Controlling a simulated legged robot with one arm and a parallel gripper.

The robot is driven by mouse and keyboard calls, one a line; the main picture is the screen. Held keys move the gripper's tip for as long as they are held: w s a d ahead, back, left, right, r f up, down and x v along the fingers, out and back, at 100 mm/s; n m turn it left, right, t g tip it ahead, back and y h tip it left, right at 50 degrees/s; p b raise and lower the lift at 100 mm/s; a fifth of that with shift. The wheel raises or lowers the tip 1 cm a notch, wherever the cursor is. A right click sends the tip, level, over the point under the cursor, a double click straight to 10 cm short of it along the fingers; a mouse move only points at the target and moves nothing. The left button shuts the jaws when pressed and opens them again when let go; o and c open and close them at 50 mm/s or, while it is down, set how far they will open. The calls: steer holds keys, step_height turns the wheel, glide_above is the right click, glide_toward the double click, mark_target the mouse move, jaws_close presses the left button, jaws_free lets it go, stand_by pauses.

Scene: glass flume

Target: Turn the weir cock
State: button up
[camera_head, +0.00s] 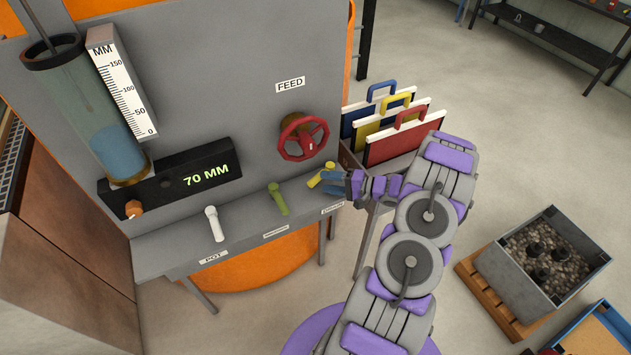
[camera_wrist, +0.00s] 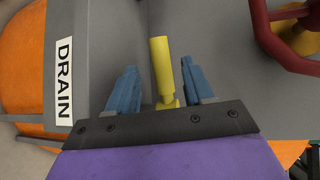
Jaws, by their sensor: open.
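A yellow cock lever (camera_head: 316,180) sits at the right end of the grey bench ledge, right of a green lever (camera_head: 278,198) and a white lever (camera_head: 214,224). My gripper (camera_head: 330,182) is at the yellow lever, coming from the right. In the wrist view the yellow lever (camera_wrist: 159,62) stands between the two blue fingers of my gripper (camera_wrist: 160,84), with gaps on both sides. The gripper is open. A label reading DRAIN (camera_wrist: 64,80) is beside the yellow lever. The label under the green lever is too small to read; the white lever's reads POT.
A red handwheel (camera_head: 303,137) marked FEED is on the panel just above the yellow lever; its rim (camera_wrist: 262,40) is close to my gripper. A display (camera_head: 205,175) reads 70 MM. Coloured boards (camera_head: 395,145) stand behind my arm. A gravel box (camera_head: 520,285) stands at right.

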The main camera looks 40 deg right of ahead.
mark_target(319, 180)
steer(key=x, duration=0.3)
steer(key=shift+w+a+f, duration=0.15)
steer(key=shift+w, duration=0.25)
steer(key=shift+w+a+f+b, duration=0.1)
steer(key=shift+w+a+b, duration=0.25)
steer(key=shift+w, duration=0.2)
jaws_close()
